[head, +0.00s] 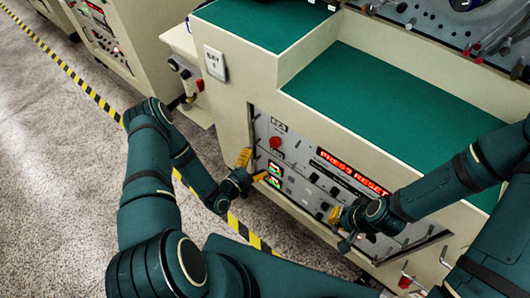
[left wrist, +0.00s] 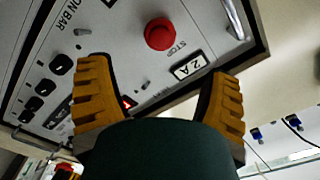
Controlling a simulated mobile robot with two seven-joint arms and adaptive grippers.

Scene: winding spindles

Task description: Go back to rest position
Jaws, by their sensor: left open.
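My left gripper (head: 252,167) is open and empty in front of the left end of the control panel (head: 300,157). In the left wrist view its two yellow fingers (left wrist: 160,75) stand wide apart, with the red STOP button (left wrist: 159,34) beyond them. That button (head: 275,142) also shows in the head view, just above the gripper. My right gripper (head: 337,215) is near the lower middle of the panel. One yellow finger shows, and the rest is hidden by my wrist, so its opening is unclear.
The panel's red display (head: 352,172) reads "PRESS RESET". The beige machine (head: 235,75) has green tops (head: 390,85). A striped yellow-black floor line (head: 75,75) runs along it. Speckled floor (head: 55,190) at left is clear. Another machine (head: 125,35) stands at upper left.

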